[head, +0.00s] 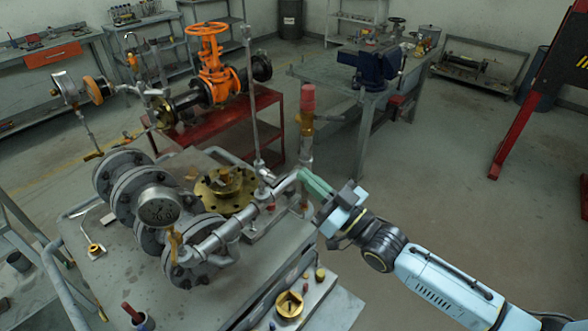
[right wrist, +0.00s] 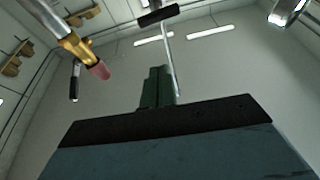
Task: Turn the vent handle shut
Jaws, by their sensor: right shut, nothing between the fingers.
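An upright post with a pinkish-red grip (head: 308,98) on a brass body (head: 306,123) stands at the right side of the valve bench; I take it for the vent handle, though no label shows. In the right wrist view the red end (right wrist: 98,70) and brass part (right wrist: 75,47) are at upper left, apart from my fingers. My right gripper (head: 308,182) has its green fingers shut and empty, just below and in front of the post, close to the end of a grey pipe. The green fingers also show in the wrist view (right wrist: 156,87). My left gripper is not in view.
A tall grey rod (head: 251,95) stands left of the post. The flanged grey valve body (head: 150,205) and brass flange (head: 225,188) fill the bench's left. An orange handwheel valve (head: 210,65) sits on a red cart behind.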

